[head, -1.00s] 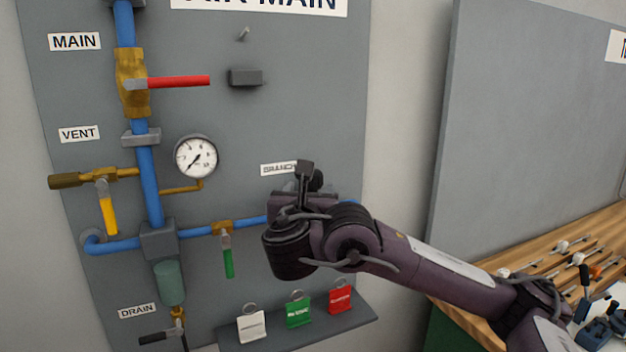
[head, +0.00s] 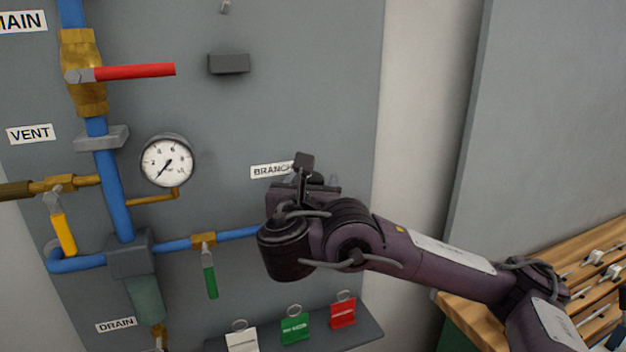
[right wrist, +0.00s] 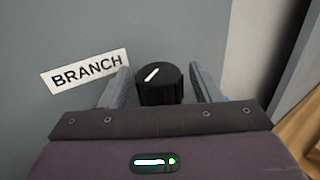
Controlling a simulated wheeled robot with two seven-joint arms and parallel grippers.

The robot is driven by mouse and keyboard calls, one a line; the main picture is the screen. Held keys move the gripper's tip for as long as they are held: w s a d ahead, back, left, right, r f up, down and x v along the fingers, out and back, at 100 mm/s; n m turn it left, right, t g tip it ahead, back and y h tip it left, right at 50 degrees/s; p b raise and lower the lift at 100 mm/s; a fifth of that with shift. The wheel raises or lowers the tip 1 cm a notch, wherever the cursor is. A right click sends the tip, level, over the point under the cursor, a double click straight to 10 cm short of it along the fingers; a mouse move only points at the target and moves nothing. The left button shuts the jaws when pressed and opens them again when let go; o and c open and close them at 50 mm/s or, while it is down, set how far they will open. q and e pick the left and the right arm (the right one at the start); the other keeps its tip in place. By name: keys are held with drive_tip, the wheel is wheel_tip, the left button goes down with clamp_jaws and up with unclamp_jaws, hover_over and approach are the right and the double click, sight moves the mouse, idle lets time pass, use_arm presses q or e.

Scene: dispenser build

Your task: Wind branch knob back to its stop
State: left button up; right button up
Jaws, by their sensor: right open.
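The branch knob (right wrist: 156,84) is a black round knob with a white pointer line, seen in the right wrist view to the right of the BRANCH label (right wrist: 88,72). The pointer line leans up to the right. My right gripper (right wrist: 160,88) is open, with one finger on each side of the knob and a visible gap to the right finger. Whether the left finger touches the knob I cannot tell. In the head view my right wrist hides the knob, beside the BRANCH label (head: 272,170). My left gripper is not in view.
The panel carries a blue pipe, a red-handled main valve (head: 125,72), a yellow vent handle (head: 64,234), a green handle (head: 209,275) and a gauge (head: 167,161). A wooden bench (head: 470,315) stands at right.

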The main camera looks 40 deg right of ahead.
drive_tip(key=shift+a, duration=0.1)
drive_tip(key=shift+c, duration=1.3)
drive_tip(key=c, duration=0.7)
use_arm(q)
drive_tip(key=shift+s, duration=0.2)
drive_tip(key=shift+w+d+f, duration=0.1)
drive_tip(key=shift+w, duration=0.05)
use_arm(e)
drive_tip(key=shift+s+n+t+y, duration=0.1)
drive_tip(key=shift+n+t+y, duration=0.2)
